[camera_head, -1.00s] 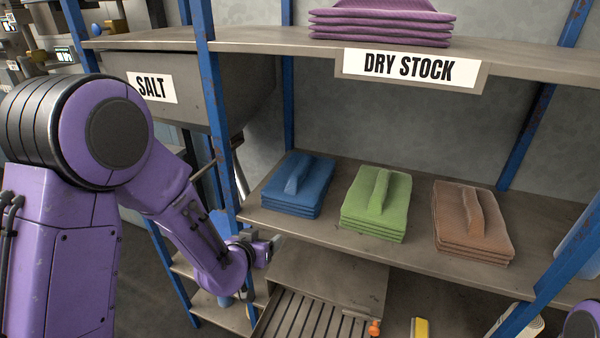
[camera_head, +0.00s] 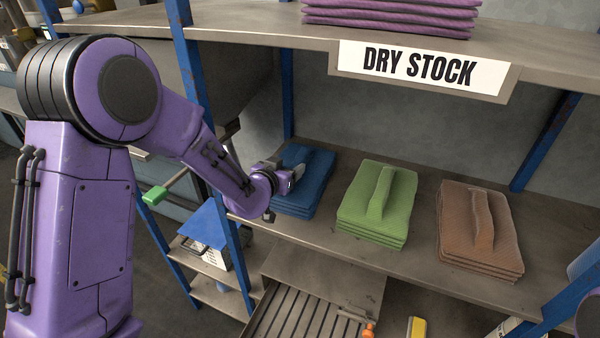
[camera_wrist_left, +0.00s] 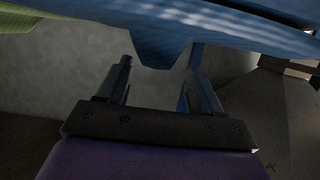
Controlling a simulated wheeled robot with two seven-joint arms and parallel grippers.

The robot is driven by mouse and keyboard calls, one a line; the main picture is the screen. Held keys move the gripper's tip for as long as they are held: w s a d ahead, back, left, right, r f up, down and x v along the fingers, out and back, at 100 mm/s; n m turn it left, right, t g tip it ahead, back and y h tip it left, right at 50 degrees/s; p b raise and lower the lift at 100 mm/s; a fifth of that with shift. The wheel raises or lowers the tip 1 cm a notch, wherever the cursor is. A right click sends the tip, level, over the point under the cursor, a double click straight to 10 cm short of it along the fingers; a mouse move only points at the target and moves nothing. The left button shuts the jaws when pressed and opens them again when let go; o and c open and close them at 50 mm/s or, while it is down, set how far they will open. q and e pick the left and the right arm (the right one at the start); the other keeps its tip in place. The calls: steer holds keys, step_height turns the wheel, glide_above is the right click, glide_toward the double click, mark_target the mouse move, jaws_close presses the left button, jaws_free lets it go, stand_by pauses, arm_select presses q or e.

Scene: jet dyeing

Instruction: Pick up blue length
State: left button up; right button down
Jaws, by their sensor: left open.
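The blue length (camera_head: 307,179) is a folded blue cloth stack with a raised ridge, at the left end of the middle shelf. My left gripper (camera_head: 296,172) is in front of its left side and partly covers it. In the left wrist view the blue cloth (camera_wrist_left: 235,32) fills the top, and its ridge (camera_wrist_left: 160,52) hangs down toward the gap between the two open fingers (camera_wrist_left: 158,82). No cloth is visibly clamped. My right gripper does not show.
A green stack (camera_head: 376,205) and a brown stack (camera_head: 481,230) lie to the right on the same shelf (camera_head: 420,248). Blue posts (camera_head: 195,100) stand beside my left arm. A purple stack (camera_head: 390,14) lies on the upper shelf, above the DRY STOCK sign (camera_head: 420,66).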

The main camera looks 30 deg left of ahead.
mark_target(297, 162)
arm_select(q)
steer(key=x, duration=0.1)
steer(key=p+x, duration=0.1)
steer(key=x, duration=0.2)
steer(key=shift+w+d, duration=0.15)
steer(key=shift+d, duration=0.2)
steer(key=shift+r, duration=0.1)
steer(key=c, duration=1.2)
jaws_close()
